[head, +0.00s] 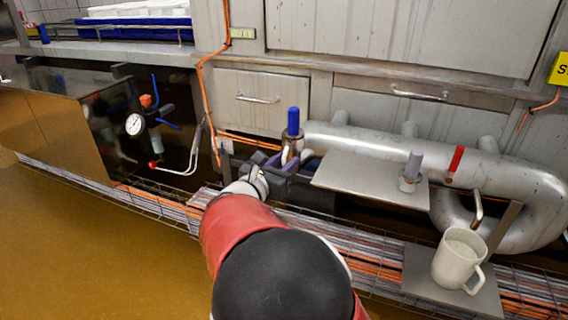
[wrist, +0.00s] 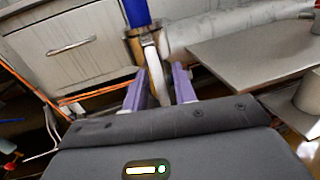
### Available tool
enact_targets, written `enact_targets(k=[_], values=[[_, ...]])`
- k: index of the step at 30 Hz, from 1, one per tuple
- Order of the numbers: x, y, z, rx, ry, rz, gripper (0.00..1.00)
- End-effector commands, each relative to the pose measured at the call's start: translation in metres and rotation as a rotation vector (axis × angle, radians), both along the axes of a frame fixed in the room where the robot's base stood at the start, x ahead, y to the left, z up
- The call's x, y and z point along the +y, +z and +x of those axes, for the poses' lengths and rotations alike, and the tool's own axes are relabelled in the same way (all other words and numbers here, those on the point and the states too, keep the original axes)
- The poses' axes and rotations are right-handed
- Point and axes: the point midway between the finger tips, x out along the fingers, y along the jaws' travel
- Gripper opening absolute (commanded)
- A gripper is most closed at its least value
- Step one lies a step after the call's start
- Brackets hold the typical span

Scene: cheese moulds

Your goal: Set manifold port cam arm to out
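The manifold (head: 385,150) is a thick silver pipe that bends down at the right in the head view. At its left end is a port fitting (wrist: 137,45) with a blue top (head: 293,121). A pale metal cam arm (wrist: 154,72) hangs down from this fitting; its lower part lies between my fingers in the wrist view. My gripper (wrist: 160,84) has two purple fingers, spread apart on either side of the arm with visible gaps. In the head view my gripper (head: 287,165) is just below the blue-topped port, partly hidden by my arm. I cannot tell the arm's depth between the fingers.
A grey plate (head: 362,180) with a grey-topped fitting (head: 411,170) is close to the right of my gripper. A white mug (head: 458,258) stands on a lower plate. An orange cable (head: 203,100) hangs at the left. A gauge (head: 134,124) is further left.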

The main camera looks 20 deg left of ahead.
Motion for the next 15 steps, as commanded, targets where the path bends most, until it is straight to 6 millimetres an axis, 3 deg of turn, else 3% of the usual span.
enact_targets(k=[4,10,15], values=[[0.0001,0.0001,-0.0002,0.0,0.0,0.0,0.26],[0.0001,0.0,-0.0004,0.0,0.0,0.0,0.0],[0.0001,0.0,-0.0005,0.0,0.0,0.001,0.0]])
